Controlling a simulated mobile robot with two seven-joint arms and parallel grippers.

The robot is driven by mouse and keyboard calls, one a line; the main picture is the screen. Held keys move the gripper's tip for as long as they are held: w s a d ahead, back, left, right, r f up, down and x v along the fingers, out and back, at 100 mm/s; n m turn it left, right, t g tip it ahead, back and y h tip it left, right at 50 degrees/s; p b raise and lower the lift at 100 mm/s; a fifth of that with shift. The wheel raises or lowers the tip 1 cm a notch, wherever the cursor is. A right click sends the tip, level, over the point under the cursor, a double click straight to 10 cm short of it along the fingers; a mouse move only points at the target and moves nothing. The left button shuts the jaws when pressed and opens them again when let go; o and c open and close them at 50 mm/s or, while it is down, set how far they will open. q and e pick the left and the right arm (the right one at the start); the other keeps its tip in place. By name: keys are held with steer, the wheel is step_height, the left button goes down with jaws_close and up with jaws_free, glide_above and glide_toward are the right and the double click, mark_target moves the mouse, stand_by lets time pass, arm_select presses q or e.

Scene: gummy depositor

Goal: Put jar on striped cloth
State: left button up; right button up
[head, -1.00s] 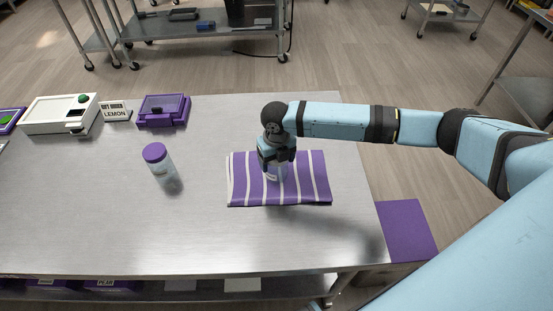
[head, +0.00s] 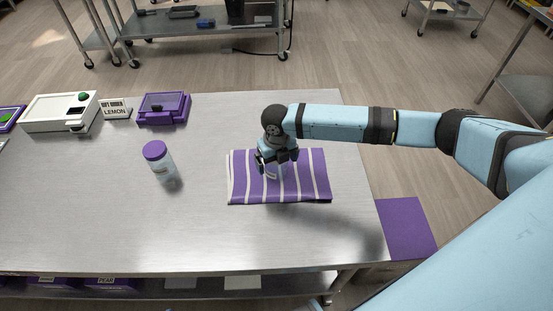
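The purple striped cloth (head: 312,178) with white stripes lies flat on the right part of the steel table. My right gripper (head: 275,163) is low over the cloth's left half, pointing down, with its dark fingers apart. A small pale, clear shape (head: 271,175) shows under and between the fingers. It may be a clear jar, but the gripper hides most of it, and I cannot tell whether the fingers touch it. A clear jar with a purple lid (head: 159,163) stands upright on the table, left of the cloth. My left gripper is out of view.
A purple device (head: 164,109), a LEMON sign (head: 116,108) and a white box with a green button (head: 60,112) stand along the back left of the table (head: 120,220). The table around the lidded jar and in front of the cloth is clear.

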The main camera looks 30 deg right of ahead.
step_height(320, 180, up, 13)
steer(key=shift+r, duration=0.15)
stand_by(0.4)
stand_by(0.4)
